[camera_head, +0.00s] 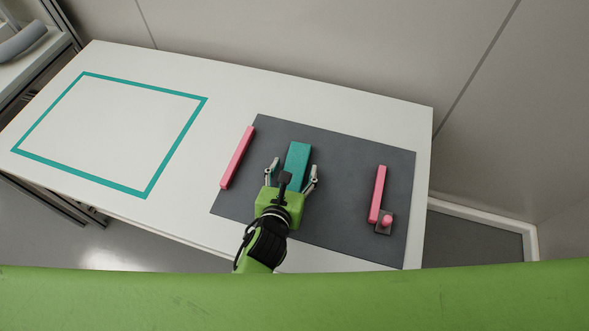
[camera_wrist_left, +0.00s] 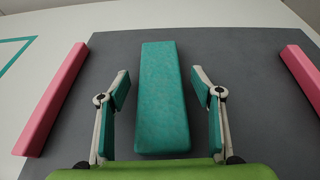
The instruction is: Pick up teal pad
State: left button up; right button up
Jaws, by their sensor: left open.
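The teal pad (camera_head: 298,158) is a long block lying on the dark grey mat (camera_head: 340,160), between two pink bars. My left gripper (camera_head: 292,172) is open over the near part of the pad, with one finger on each side of it. In the left wrist view, the teal pad (camera_wrist_left: 163,95) lies between the spread fingers of the left gripper (camera_wrist_left: 160,90), with a gap on both sides. Its near end reaches close to the green gripper body. My right gripper does not show.
A pink bar (camera_head: 237,157) lies at the mat's left edge. Another pink bar (camera_head: 377,193) lies to the right, beside a small grey block with a pink knob (camera_head: 386,221). A teal outlined rectangle (camera_head: 176,147) marks empty white table at left. A wall stands behind.

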aim_at(294, 169)
pick_arm(q)
jog(key=shift+w+d+f, duration=0.1)
jog(key=shift+w+f, duration=0.05)
jog(key=shift+w, duration=0.2)
jog(key=c, duration=1)
jog(key=shift+r, duration=0.65)
notch_tip(294, 169, up, 2)
jog(key=shift+r+p, duration=0.25)
jog(key=shift+p, duration=0.2)
jog(key=s+a+r+p, duration=0.1)
jog(key=s+a+r, duration=0.6)
jog(key=a, duration=0.5)
notch_tip(294, 169, up, 2)
jog(key=shift+s+r+p, duration=0.15)
jog(key=shift+s+p, duration=0.2)
